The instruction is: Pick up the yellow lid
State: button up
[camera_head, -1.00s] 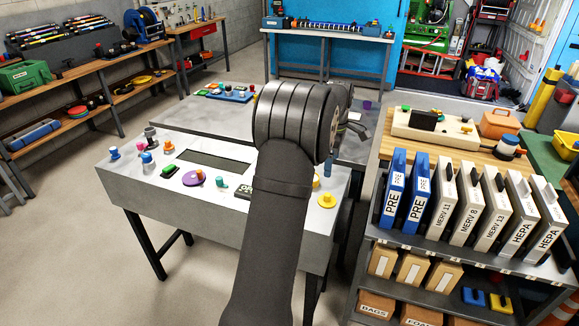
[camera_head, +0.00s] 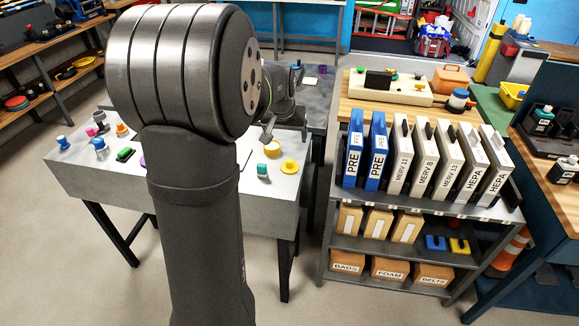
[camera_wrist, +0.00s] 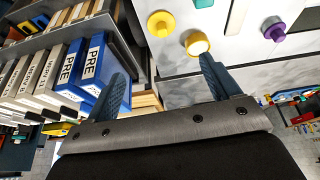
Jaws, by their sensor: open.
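A yellow lid-like disc with a knob (camera_head: 289,166) lies on the grey workbench top (camera_head: 210,180) near its right front corner. It also shows at the top of the wrist view (camera_wrist: 161,24). Beside it is a squat orange-yellow round piece (camera_head: 272,148) with a pale face in the wrist view (camera_wrist: 197,44). My gripper (camera_wrist: 163,66) is open, with nothing between its blue-grey fingers. In the head view my gripper (camera_head: 268,130) is partly behind my arm, above the bench, apart from the disc.
A teal block (camera_head: 262,170) sits close to the disc. Blue and white filters (camera_head: 400,155) stand on the shelf to the right, beside the bench. Several coloured pieces (camera_head: 100,145) lie at the bench's left end. My arm hides the middle of the bench.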

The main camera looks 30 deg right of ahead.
send_over(289, 163)
jog(key=s+a, duration=0.1)
jog(key=s, duration=0.1)
jog(key=f, duration=1.1)
jog(key=shift+w, duration=0.25)
jog(key=shift+a+x, duration=0.1)
jog(key=shift+x, duration=1.25)
jog(key=shift+a+x, duration=0.15)
jog(key=shift+x, duration=1.2)
jog(key=c, duration=1)
